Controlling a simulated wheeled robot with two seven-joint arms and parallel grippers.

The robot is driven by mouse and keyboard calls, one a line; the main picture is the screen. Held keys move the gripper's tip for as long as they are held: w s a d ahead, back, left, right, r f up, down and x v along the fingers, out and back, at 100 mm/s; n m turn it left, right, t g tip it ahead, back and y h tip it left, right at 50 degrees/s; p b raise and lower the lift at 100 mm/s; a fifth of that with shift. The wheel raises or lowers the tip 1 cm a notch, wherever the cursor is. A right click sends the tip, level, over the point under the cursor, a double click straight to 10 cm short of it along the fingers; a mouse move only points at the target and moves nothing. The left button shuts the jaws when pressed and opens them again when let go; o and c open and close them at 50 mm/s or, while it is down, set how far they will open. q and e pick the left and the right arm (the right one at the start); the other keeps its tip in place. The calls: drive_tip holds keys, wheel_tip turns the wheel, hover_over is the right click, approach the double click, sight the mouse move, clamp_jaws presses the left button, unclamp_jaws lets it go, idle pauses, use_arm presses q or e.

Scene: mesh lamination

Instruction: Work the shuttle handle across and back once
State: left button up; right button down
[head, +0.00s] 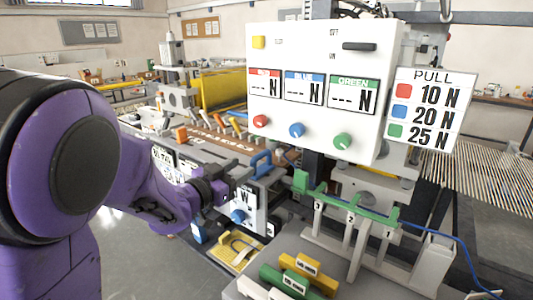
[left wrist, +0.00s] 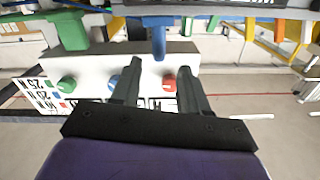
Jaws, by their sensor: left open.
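A blue handle (head: 261,163) stands at the right end of the grey machine bed, and a green block (head: 300,182) sits to its right on a green bar. No label marks either as the shuttle handle. My left gripper (head: 231,187) is open and empty, left of and a little below the blue handle in the head view. In the left wrist view a blue upright piece (left wrist: 158,40), likely that handle, shows beyond and between the open fingers (left wrist: 158,72), apart from them. A green block (left wrist: 71,31) shows to its left there. My right gripper is not in view.
A white panel (head: 318,38) with red, blue and green knobs rises behind, beside a PULL sign (head: 431,108). A green bar (head: 355,208) on numbered grey posts stands at right. Yellow and green labelled pieces (head: 300,272) lie in front. Open floor (head: 150,262) shows below my arm.

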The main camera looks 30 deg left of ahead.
sight(257, 158)
use_arm(q)
drive_tip(key=w, duration=0.6)
drive_tip(key=w+d, duration=0.1)
drive_tip(key=w, duration=0.2)
drive_tip(key=shift+r, duration=0.1)
drive_tip(key=shift+a, duration=0.1)
clamp_jaws()
